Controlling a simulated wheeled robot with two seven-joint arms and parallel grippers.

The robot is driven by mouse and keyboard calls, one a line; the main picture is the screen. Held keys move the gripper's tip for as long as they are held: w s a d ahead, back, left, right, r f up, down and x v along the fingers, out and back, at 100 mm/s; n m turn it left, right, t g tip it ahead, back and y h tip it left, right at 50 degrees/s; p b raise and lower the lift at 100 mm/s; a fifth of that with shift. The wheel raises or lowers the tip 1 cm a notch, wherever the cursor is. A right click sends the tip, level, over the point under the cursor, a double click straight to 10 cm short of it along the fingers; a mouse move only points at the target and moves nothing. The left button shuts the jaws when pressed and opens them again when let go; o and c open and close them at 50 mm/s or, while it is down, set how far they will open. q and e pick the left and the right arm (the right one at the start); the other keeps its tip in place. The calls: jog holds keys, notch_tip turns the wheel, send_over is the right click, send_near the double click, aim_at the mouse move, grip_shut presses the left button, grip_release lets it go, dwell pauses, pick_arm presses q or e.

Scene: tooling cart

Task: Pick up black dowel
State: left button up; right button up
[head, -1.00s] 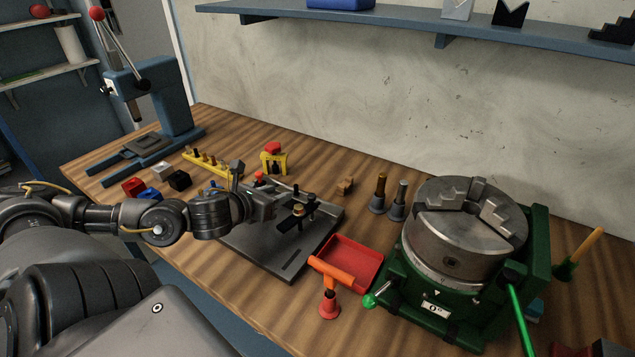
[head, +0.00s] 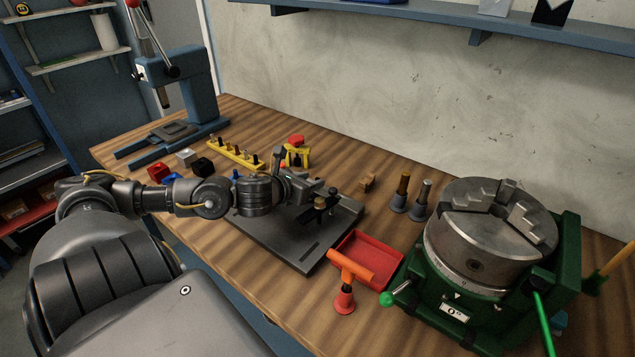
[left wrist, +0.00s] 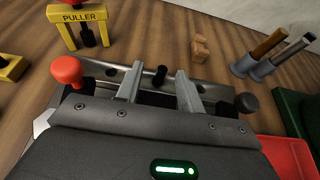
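A short black dowel (left wrist: 160,75) stands in the gap between the fingers of my left gripper (left wrist: 159,80) in the left wrist view. The two grey fingers are apart, with a gap visible on both sides of the dowel. In the head view, my left gripper (head: 322,200) is over the dark metal plate (head: 265,236) on the bench. The gripper and its wrist hide part of what stands on the plate there. My right gripper is not in view.
A red ball knob (left wrist: 66,71) and a dark ball knob (left wrist: 247,103) flank the gripper. A yellow puller (head: 297,157) and yellow peg rack (head: 235,152) stand behind it. Right are a red tray (head: 362,252), orange-handled tool (head: 350,268) and green-based chuck (head: 485,240).

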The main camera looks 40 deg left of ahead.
pick_arm(q)
jog(key=shift+w, duration=0.15)
jog(key=p+x, duration=0.1)
jog(key=x, duration=0.3)
jog(key=shift+w+d+f+p, duration=0.1)
jog(key=shift+w+f+p, duration=0.15)
jog(key=shift+p, duration=0.1)
jog(key=shift+w+f, duration=0.15)
jog(key=shift+w, duration=0.05)
jog(key=shift+c, duration=0.5)
grip_shut()
